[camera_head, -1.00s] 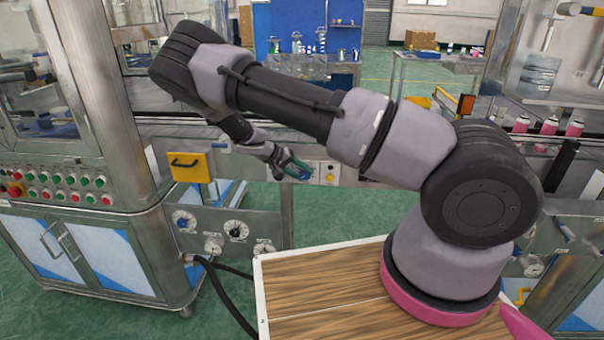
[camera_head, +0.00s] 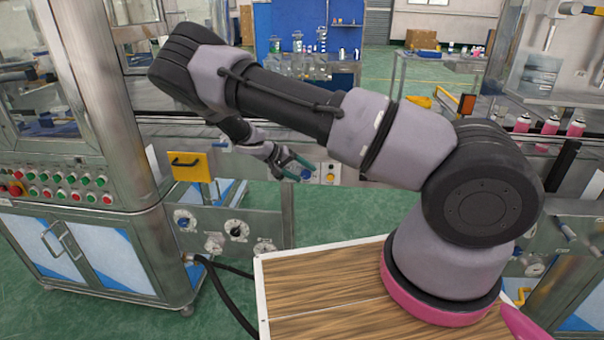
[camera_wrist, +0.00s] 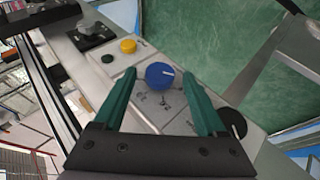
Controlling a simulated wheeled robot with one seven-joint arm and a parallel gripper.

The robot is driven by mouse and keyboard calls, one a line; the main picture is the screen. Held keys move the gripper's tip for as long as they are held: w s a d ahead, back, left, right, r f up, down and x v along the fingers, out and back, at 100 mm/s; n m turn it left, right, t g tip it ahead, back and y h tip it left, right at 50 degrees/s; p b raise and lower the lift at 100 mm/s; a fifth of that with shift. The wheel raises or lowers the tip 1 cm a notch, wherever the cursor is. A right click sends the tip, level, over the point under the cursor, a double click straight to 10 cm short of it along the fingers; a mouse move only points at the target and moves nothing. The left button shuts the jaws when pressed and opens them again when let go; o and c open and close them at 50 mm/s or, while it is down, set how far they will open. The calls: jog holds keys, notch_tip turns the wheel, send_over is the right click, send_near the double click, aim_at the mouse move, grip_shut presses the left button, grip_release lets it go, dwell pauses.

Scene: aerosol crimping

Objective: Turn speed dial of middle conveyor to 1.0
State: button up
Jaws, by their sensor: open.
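A round blue dial (camera_wrist: 160,75) with a white pointer mark sits on a light panel in the wrist view, with printed marks below it. My gripper (camera_wrist: 205,84) is open, its two green fingers on either side of the dial in that view. I cannot tell how far the fingertips are from the dial or whether they touch it. In the head view my gripper (camera_head: 297,170) is at the conveyor's side panel, over the blue dial (camera_head: 306,174), which is partly hidden by the fingers. The dial's scale value is too small to read.
A black round knob (camera_wrist: 233,123) lies on the other side. Other dials (camera_head: 237,230) are on the left panel. A wood-topped surface (camera_head: 330,295) lies in front.

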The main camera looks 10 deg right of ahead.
jog(key=v, duration=1)
jog(key=shift+a+r, duration=0.15)
